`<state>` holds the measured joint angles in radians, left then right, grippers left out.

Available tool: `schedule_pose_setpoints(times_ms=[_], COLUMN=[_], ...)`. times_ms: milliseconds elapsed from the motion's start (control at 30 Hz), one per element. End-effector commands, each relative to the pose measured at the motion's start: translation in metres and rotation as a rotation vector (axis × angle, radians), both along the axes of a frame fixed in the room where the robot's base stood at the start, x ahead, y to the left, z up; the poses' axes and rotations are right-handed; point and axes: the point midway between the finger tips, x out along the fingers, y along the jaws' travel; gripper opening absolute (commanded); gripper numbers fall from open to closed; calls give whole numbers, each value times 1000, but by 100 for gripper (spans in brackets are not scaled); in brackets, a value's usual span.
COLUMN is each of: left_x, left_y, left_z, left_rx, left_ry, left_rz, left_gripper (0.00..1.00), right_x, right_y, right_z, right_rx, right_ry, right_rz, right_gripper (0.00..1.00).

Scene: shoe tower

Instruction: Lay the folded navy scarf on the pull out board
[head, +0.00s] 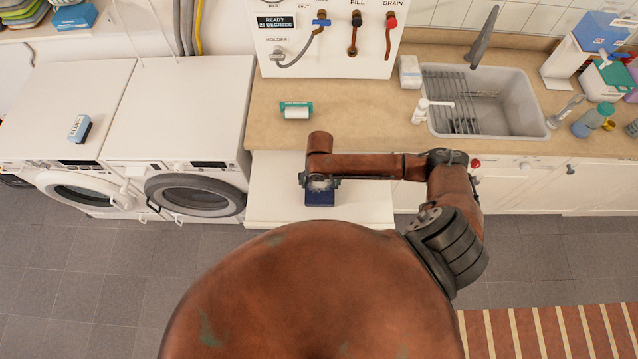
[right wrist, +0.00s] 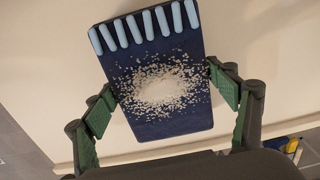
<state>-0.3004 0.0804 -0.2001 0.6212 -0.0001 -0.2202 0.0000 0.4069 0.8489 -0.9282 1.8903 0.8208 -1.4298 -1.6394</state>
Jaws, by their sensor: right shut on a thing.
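The folded navy scarf (head: 319,199) is a flat dark blue block, over the pale pull out board (head: 270,198) below the counter. In the right wrist view the scarf (right wrist: 150,120) has light blue stripes along its far end and a white speckled patch on top. My right gripper (head: 319,181) points down at it; in the right wrist view the green-padded fingers (right wrist: 168,105) are shut on its two long sides. The board (right wrist: 50,70) shows pale around the scarf. I cannot tell whether the scarf touches it. My left gripper is not in view.
Two washing machines (head: 178,105) stand left of the board. The board is bare on both sides of the scarf.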

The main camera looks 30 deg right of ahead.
Motion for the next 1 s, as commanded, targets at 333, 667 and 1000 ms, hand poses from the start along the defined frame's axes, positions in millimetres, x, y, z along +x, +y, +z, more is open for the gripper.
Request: schedule_pose_setpoints(times_ms=[333,667,1000], left_x=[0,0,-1], left_y=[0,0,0], left_z=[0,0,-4], left_rx=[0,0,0], left_ry=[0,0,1], left_rz=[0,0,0], left_gripper=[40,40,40], right_x=[0,0,1], right_y=[0,0,0], right_z=[-2,1,58], right_rx=[0,1,0], right_ry=[0,-1,-4], right_rz=[-1,-1,2], right_gripper=[97,97,97])
